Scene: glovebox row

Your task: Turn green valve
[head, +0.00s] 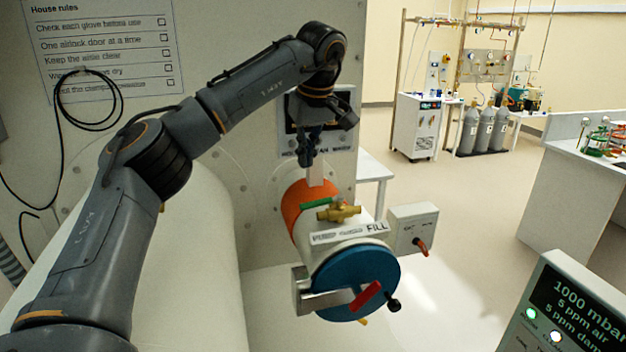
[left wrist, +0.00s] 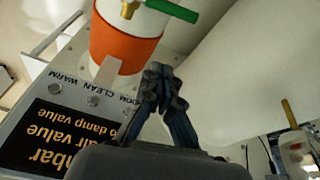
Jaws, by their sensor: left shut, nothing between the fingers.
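The green valve has a green lever handle (head: 317,202) and a brass body (head: 343,213). It sits on top of a white cylinder with an orange band (head: 298,205). In the left wrist view the green handle (left wrist: 172,11) shows at the top edge, cut off, with part of the brass body (left wrist: 130,8) beside it. My left gripper (head: 307,162) is shut and empty. It points down above and behind the orange band, apart from the valve. In the left wrist view its closed fingertips (left wrist: 163,72) lie below the handle. My right gripper is not in view.
The cylinder ends in a blue door (head: 350,275) with a red handle. A display panel (head: 580,305) is at lower right. A dark display (left wrist: 45,140) lies below the cylinder in the wrist view. Open floor lies right.

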